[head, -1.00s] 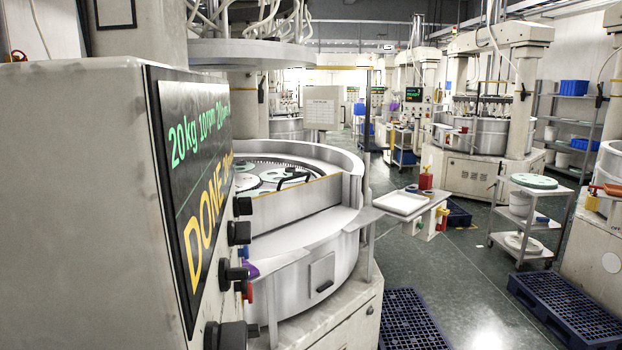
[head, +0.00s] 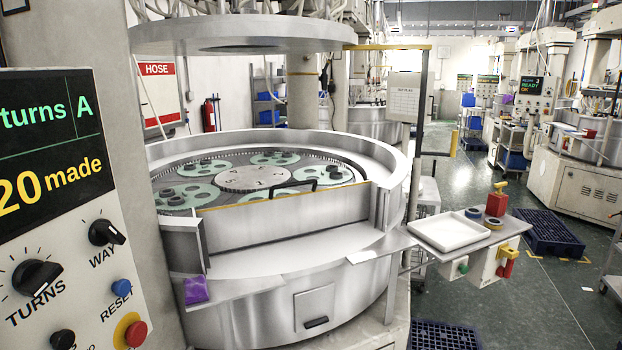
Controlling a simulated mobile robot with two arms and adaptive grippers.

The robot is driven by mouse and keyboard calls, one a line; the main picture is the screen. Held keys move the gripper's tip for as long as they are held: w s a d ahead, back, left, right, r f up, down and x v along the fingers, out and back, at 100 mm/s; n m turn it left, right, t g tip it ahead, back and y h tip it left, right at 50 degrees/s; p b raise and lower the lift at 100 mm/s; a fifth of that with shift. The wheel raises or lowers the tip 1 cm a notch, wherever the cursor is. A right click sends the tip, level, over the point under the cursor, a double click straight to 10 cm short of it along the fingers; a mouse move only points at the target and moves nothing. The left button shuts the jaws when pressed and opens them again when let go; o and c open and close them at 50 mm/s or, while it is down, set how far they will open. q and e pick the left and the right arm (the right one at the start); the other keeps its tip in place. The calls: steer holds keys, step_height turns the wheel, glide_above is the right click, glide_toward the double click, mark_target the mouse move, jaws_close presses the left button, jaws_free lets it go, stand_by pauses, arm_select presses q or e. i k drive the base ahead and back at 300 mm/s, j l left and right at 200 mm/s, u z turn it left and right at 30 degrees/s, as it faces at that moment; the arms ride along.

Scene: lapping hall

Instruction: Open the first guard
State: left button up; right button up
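The nearest lapping machine has a round steel bowl (head: 400,160) with green toothed carriers (head: 270,158) and a central plate inside. A flat steel guard (head: 285,217) with a yellow strip along its top edge stands upright across the front gap in the bowl wall. A black bar handle (head: 293,187) shows at the guard's top edge. The guard appears closed. Neither of my grippers is in view.
A control panel (head: 70,230) with knobs and buttons stands close at left. A purple cloth (head: 196,290) lies on the front ledge. A side shelf holds a white tray (head: 448,232), tape rolls and a red item (head: 496,204). Blue pallets (head: 445,335) lie on the floor at right.

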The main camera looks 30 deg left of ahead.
mark_target(235, 227)
steer(key=i+u, duration=0.3)
steer(key=i, duration=0.8)
steer(key=i+j+u, duration=0.1)
steer(key=j, duration=0.2)
steer(key=i+j, duration=0.2)
steer(key=i+j+u, duration=0.15)
steer(key=j, duration=0.25)
